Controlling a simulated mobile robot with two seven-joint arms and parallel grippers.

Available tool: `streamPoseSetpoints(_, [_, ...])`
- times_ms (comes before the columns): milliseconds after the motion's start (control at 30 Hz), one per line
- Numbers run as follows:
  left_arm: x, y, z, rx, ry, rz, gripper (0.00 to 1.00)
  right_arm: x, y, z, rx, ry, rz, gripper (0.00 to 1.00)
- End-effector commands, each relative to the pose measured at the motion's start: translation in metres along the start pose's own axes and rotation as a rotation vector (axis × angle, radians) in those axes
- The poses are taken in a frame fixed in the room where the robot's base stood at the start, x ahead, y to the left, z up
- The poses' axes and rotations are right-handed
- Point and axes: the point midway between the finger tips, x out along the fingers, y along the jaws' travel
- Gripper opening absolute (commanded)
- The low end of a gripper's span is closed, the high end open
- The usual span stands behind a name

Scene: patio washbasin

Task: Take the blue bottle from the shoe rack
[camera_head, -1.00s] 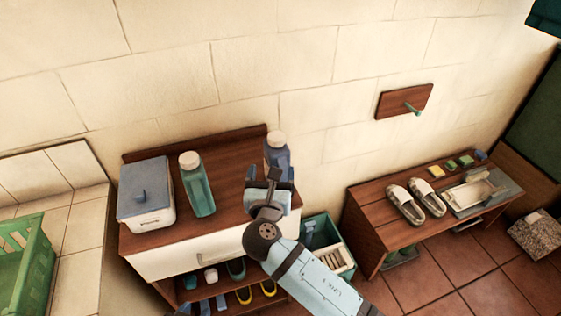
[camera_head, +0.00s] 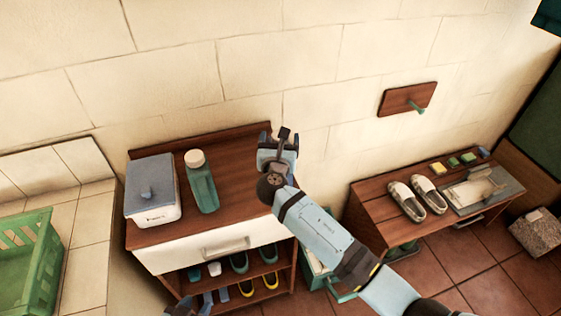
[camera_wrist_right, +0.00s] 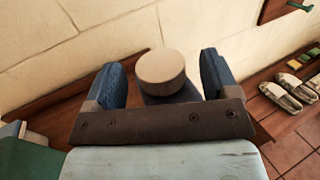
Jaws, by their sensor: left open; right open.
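The blue bottle (camera_wrist_right: 161,68) has a pale round cap and stands upright between the two blue fingers of my open right gripper (camera_wrist_right: 160,85). A gap shows on each side of the cap. In the head view my right gripper (camera_head: 279,150) is over the right end of the brown shoe rack (camera_head: 237,184) and hides most or all of the bottle. My left gripper (camera_head: 192,304) shows only in part at the bottom edge, open, low in front of the rack.
A green bottle (camera_head: 202,188) and a blue-lidded white box (camera_head: 152,192) stand on the rack's left half. Shoes (camera_head: 240,262) fill the shelves below. A bench (camera_head: 372,196) with pale shoes stands to the right. The wall (camera_head: 310,60) is close behind.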

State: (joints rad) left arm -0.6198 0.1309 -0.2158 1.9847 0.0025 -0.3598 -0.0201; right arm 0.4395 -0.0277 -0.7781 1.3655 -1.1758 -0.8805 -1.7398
Motion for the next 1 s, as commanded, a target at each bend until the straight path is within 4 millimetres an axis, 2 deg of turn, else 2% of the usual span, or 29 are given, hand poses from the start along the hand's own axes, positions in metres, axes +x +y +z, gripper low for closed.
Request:
streamPoseSetpoints(133, [-0.0009,0.0007,0.0028,-0.002,-0.005,0.000,0.43,-0.0003,0.0001,-0.0004,0.000,0.000,0.000,0.80])
streamPoseSetpoints(167, [-0.0012,0.0009,0.0033,-0.002,-0.006,0.000,0.43,-0.0004,0.0000,-0.0004,0.000,0.000,0.000,0.76])
streamPoseSetpoints(400, [-0.0023,0.0015,0.0055,-0.003,-0.010,0.001,0.43,-0.0005,0.0000,-0.0004,0.000,0.000,0.000,0.21])
streamPoseSetpoints(500, [-0.0023,0.0015,0.0054,-0.004,-0.010,0.001,0.43,-0.0006,0.0000,-0.0004,0.000,0.000,0.000,0.00])
streamPoseSetpoints(1000, [0.0009,0.0000,-0.0005,-0.001,0.001,0.000,0.43,-0.0001,0.0005,0.0092,0.003,-0.005,0.000,0.00])
